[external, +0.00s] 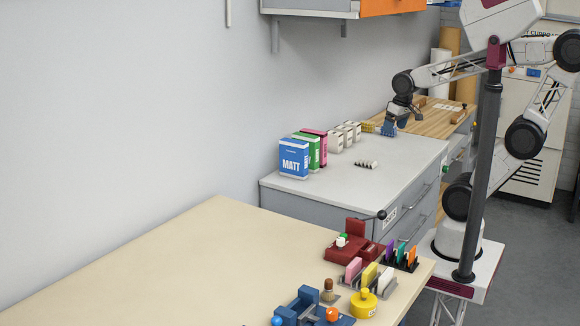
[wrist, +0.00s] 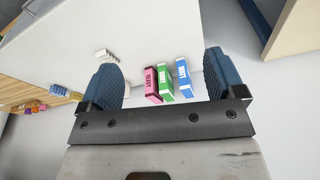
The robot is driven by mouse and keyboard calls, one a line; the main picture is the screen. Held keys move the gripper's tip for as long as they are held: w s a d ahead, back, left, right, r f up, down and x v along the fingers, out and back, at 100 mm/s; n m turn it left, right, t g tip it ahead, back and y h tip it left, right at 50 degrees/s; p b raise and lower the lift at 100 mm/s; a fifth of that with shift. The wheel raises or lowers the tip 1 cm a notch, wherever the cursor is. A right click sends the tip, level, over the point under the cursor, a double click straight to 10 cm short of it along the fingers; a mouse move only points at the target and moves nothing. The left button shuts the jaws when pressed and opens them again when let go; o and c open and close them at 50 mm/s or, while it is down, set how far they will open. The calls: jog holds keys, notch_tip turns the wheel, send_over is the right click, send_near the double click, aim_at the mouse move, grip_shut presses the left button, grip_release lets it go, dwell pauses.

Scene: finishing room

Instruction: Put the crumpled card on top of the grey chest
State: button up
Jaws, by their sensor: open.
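The grey chest (external: 335,188) is a drawer unit with a pale top against the wall. Its top also shows in the wrist view (wrist: 150,28). My gripper (external: 389,128) is at the far end of the chest, near the wooden bench. In the wrist view my gripper (wrist: 164,82) has its blue fingers wide apart, with nothing held between them. I cannot make out a crumpled card for certain in either view.
Blue (external: 294,158), green (external: 313,148) and pink (external: 322,141) boxes stand on the chest by the wall, with white boxes (external: 336,140) behind. A small row of pale pieces (external: 366,164) lies nearby. The wooden bench (external: 430,119) is beyond. The chest's near right top is clear.

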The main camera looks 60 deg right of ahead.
jog(key=shift+s+a+f+n, duration=0.1)
jog(key=shift+s+a+n, duration=0.15)
jog(key=shift+s+n, duration=0.3)
jog(key=shift+s+a+n, duration=0.2)
jog(key=shift+s+n, duration=0.25)
jog(key=shift+s, duration=0.1)
dwell(0.6)
